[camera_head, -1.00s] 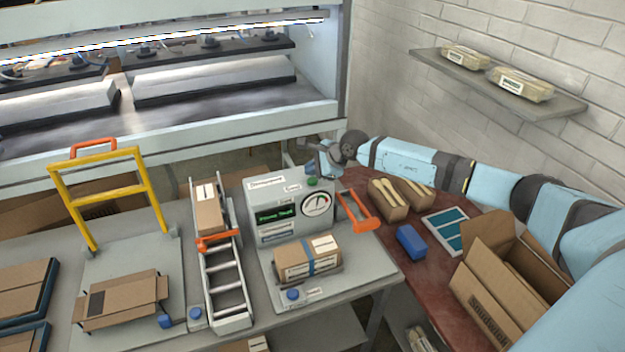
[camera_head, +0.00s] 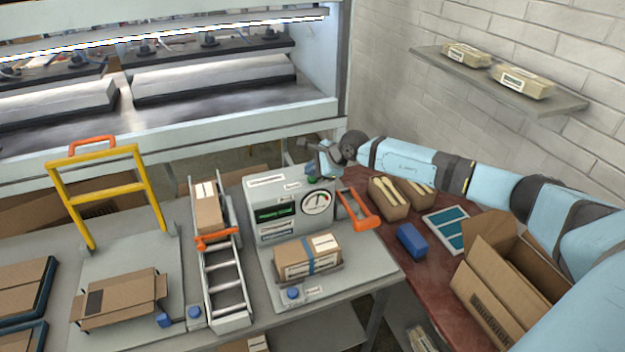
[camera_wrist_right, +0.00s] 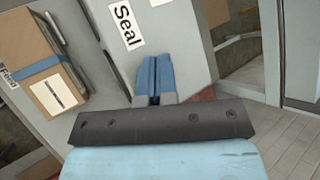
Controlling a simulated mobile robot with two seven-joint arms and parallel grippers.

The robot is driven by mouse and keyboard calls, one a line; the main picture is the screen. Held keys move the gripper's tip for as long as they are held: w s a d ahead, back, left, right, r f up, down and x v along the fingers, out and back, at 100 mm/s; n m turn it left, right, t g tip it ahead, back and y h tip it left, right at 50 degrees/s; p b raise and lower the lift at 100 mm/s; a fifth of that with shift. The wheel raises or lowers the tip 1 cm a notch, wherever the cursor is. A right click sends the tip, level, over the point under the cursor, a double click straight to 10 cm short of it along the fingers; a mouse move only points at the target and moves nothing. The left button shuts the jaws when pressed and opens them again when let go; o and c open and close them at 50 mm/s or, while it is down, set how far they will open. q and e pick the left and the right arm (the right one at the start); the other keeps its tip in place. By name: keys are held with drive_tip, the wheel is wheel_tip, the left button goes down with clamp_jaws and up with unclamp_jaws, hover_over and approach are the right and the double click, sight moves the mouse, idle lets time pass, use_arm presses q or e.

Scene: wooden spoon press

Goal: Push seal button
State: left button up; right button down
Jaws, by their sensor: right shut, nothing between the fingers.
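The grey sealing machine (camera_head: 255,212) stands on the table, with a dark display (camera_head: 274,214) and a round gauge (camera_head: 316,203) on its front. A small green button (camera_head: 311,180) shows at its top right edge. My right gripper (camera_head: 319,171) is shut and empty, its tips right at the button; I cannot tell whether it is pressed. In the wrist view, the blue fingers (camera_wrist_right: 155,76) are together over the grey top, just below the "Seal" label (camera_wrist_right: 126,24), and the button is hidden. My left gripper is not in view.
A taped carton (camera_head: 292,262) sits on the machine's front plate, beside a blue button (camera_head: 293,293). An orange handle (camera_head: 361,213) stands at its right. Brown packages (camera_head: 388,200), a blue block (camera_head: 411,241) and an open carton (camera_head: 490,285) lie on the red surface.

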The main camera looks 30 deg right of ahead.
sight(312, 178)
drive_tip(key=shift+f+b, duration=0.5)
drive_tip(key=shift+f, duration=0.05)
idle(0.7)
drive_tip(key=shift+r, duration=0.1)
drive_tip(key=shift+r+p, duration=0.4)
drive_tip(key=shift+r, duration=0.5)
drive_tip(key=shift+r+p, duration=1.1)
drive_tip(key=shift+r, duration=1.4)
